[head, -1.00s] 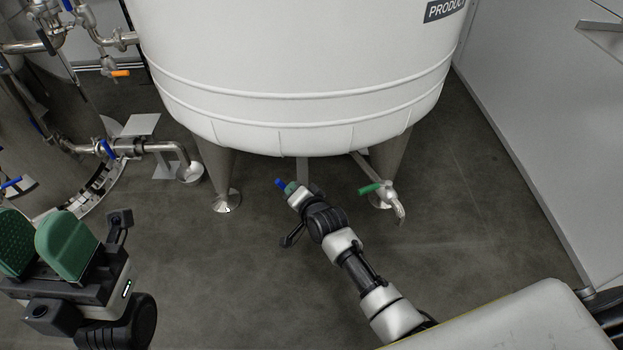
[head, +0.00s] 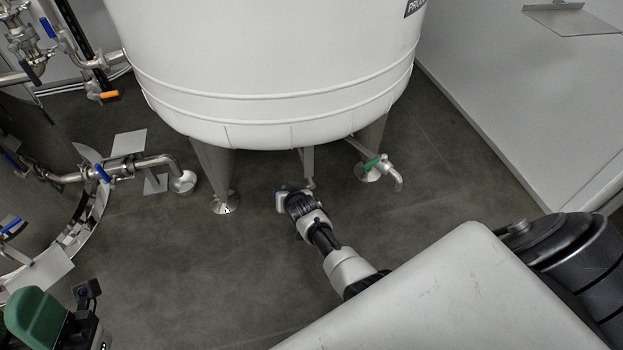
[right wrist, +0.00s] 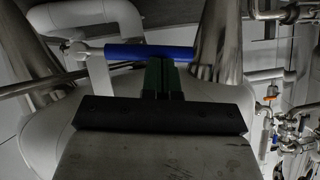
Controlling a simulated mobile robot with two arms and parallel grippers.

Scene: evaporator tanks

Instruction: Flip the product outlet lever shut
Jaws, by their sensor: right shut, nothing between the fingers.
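The white product tank (head: 270,75) stands on legs, its label cut off at the top. A blue lever (right wrist: 140,52) on a pipe fitting lies crosswise in the right wrist view; in the head view it is hidden. My right gripper (right wrist: 161,72) is shut, its green fingertips right at the blue lever; I cannot tell whether they touch it. Nothing is between the fingers. In the head view my right arm reaches under the tank, fingers hidden. My left gripper (head: 36,318) is at the lower left, partly cut off, with one green finger showing, away from the tank.
Piping with a blue-handled valve (head: 103,172) and an orange handle (head: 109,95) is on the left. A wall (head: 510,100) stands right. Floor between is clear.

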